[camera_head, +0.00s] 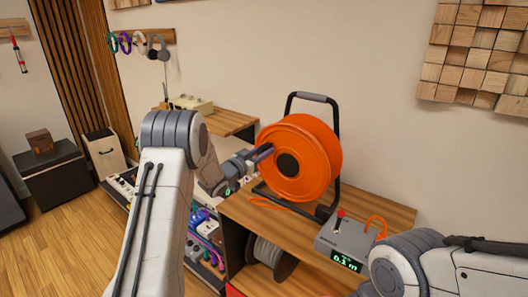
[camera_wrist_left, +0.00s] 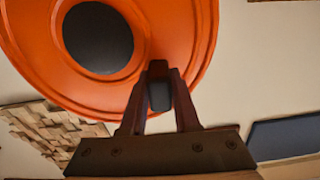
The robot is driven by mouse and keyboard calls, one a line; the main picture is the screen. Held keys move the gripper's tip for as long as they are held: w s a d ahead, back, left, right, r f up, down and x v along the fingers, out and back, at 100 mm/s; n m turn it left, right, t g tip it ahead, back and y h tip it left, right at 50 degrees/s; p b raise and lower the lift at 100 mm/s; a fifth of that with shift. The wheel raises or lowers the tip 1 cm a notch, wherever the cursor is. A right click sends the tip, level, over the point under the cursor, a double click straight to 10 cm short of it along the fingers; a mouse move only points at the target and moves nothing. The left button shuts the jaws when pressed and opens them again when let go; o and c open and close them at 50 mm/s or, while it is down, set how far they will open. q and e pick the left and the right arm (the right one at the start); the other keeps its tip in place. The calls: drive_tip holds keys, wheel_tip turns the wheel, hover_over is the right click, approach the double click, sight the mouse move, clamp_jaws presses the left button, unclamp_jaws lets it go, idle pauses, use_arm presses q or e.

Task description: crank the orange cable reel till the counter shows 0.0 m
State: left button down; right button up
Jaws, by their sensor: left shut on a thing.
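The orange cable reel (camera_head: 307,150) stands upright in a black frame with a grey top handle on the wooden bench. It also fills the upper left of the left wrist view (camera_wrist_left: 175,35), with its dark hub showing. My left gripper (camera_head: 262,154) is at the reel's left side. In the left wrist view its fingers (camera_wrist_left: 160,98) are shut on the dark crank knob (camera_wrist_left: 159,88). The counter (camera_head: 345,262) on a grey box in front of the reel reads 0.1 m in green. My right arm shows at the lower right; its gripper is not in view.
The grey box (camera_head: 330,236) has a red-tipped lever and an orange cable loop. Plug strips and coloured cables lie at the lower left.

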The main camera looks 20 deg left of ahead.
idle(0.5)
use_arm(q)
drive_tip(key=d+r, duration=0.1)
drive_tip(key=s+d+r, duration=0.1)
drive_tip(key=d, duration=0.1)
drive_tip(key=shift+s+d+r+p, duration=0.15)
drive_tip(key=shift+d+r+p, duration=0.05)
drive_tip(key=shift+p, duration=0.2)
drive_tip(key=shift+s+d+r+b, duration=0.1)
drive_tip(key=shift+s+d+b, duration=0.25)
drive_tip(key=shift+d, duration=0.55)
drive_tip(key=shift+s+d+r+b, duration=0.1)
drive_tip(key=shift+s+d+b, duration=0.15)
drive_tip(key=shift+d, duration=0.65)
drive_tip(key=shift+s+d, duration=0.1)
drive_tip(key=shift+d, duration=0.05)
drive_tip(key=d, duration=0.1)
drive_tip(key=d+f+b, duration=0.1)
drive_tip(key=s+d+b, duration=0.1)
drive_tip(key=shift+d+f, duration=0.15)
drive_tip(key=shift+d, duration=0.25)
drive_tip(key=shift+s+d+b, duration=0.25)
drive_tip(key=shift+d+b, duration=0.05)
drive_tip(key=shift+b, duration=0.05)
drive_tip(key=shift+a, duration=0.25)
drive_tip(key=shift+c, duration=2.4)
unclamp_jaws()
drive_tip(key=shift+w, duration=0.1)
